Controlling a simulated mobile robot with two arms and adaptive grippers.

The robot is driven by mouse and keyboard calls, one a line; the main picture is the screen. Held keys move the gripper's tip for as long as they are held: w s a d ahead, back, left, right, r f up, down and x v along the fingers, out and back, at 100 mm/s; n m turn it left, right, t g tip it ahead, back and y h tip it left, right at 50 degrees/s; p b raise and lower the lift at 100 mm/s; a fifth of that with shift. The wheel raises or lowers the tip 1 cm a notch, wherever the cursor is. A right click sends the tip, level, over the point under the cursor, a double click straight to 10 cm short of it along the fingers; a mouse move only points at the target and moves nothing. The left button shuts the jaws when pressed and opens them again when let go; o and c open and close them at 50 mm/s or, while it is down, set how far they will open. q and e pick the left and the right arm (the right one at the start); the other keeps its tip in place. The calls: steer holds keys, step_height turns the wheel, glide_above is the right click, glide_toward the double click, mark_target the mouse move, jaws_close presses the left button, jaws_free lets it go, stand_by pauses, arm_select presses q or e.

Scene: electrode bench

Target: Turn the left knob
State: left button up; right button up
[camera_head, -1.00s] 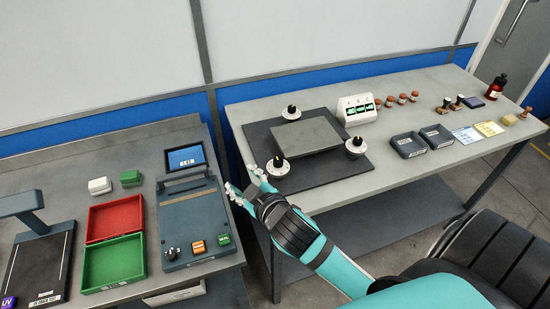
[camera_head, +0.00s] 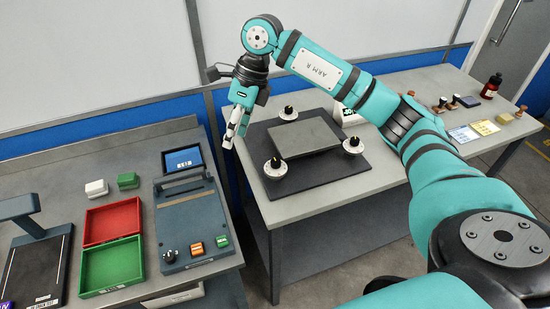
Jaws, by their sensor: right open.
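A dark mat (camera_head: 315,178) on the right bench carries a grey plate (camera_head: 305,138) with three round white knobs with black tops around it. The knob furthest left (camera_head: 275,169) is at the mat's front left corner. Another knob (camera_head: 288,114) is at the back, and a third (camera_head: 353,147) is at the right. My right gripper (camera_head: 234,138) is open and empty, fingers pointing down. In the picture it is left of the mat, up and left of the leftmost knob, and apart from it. My left gripper is out of view.
My right arm crosses above the bench and hides most of the white display box (camera_head: 350,117) and the trays behind it. On the left bench are a red tray (camera_head: 112,203), a green tray (camera_head: 112,290) and a grey device (camera_head: 190,215).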

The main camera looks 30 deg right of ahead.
steer(key=s+d+r+m+h, duration=0.1)
steer(key=d+r+h, duration=0.25)
steer(key=d, duration=0.65)
steer(key=p, duration=0.3)
glide_toward(275, 161)
steer(key=shift+g+h, duration=0.25)
steer(key=shift+g, duration=0.15)
steer(key=f, duration=0.9)
steer(key=shift+w+a+f, duration=0.15)
steer(key=shift+w+a, duration=0.05)
steer(key=shift+a, duration=0.05)
jaws_close()
